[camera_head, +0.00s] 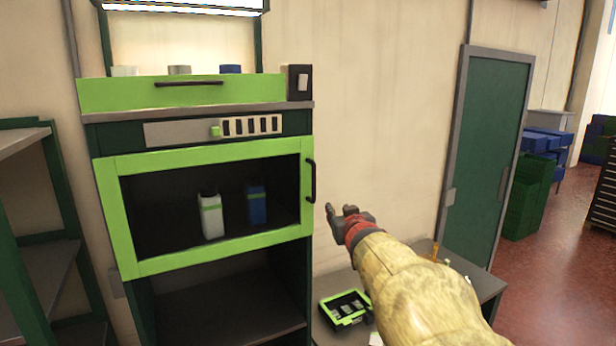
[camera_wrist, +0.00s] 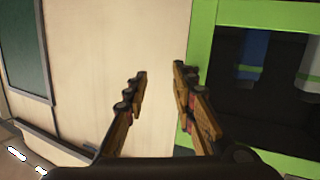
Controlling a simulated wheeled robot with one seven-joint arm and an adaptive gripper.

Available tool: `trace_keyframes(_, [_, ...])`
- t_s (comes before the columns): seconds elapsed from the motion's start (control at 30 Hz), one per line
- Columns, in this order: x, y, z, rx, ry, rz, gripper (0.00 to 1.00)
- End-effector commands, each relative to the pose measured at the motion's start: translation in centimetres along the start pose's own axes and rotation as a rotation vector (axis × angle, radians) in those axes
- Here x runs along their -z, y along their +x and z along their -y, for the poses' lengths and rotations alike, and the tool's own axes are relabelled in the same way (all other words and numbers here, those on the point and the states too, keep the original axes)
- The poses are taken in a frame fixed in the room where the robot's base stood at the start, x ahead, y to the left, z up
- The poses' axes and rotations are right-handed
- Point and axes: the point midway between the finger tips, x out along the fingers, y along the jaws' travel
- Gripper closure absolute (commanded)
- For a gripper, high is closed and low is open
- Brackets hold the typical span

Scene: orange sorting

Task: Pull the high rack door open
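The rack door (camera_head: 204,206) is a bright green frame around a dark window, and it looks closed. Its dark vertical handle (camera_head: 311,181) is on the right side of the frame. My gripper (camera_head: 338,210) is to the right of the handle and a little lower in the head view, apart from it. In the wrist view my gripper (camera_wrist: 160,76) is open, with an empty gap between its fingers and pale wall behind. The green door frame (camera_wrist: 200,50) is right of the fingers there. I cannot make out the handle in the wrist view; the right finger may hide it.
A white bottle (camera_head: 211,216) and a blue container (camera_head: 256,205) stand behind the window. A green panel (camera_head: 130,92) with a horizontal handle is above. A low table (camera_head: 487,284) with a small green-edged tray (camera_head: 345,322) is below my arm. A grey-framed door (camera_head: 487,150) is at right.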

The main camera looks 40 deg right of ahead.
Motion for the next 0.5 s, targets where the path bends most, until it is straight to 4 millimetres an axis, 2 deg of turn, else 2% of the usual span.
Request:
trace_keyframes(0.03, [2.2, 0.0, 1.0, 0.041, 0.007, -0.064, 0.74])
trace_keyframes(0.1, [4.5, -0.2, 2.4, 0.095, 0.028, -0.132, 0.74])
trace_keyframes(0.13, [5.0, -0.4, 2.9, 0.114, 0.04, -0.15, 0.74])
trace_keyframes(0.23, [6.0, -0.7, 3.8, 0.155, 0.081, -0.188, 0.74])
trace_keyframes(0.33, [6.3, -0.2, 4.0, 0.161, 0.105, -0.19, 0.74])
trace_keyframes(0.5, [6.7, 1.9, 4.3, 0.16, 0.106, -0.189, 0.74])
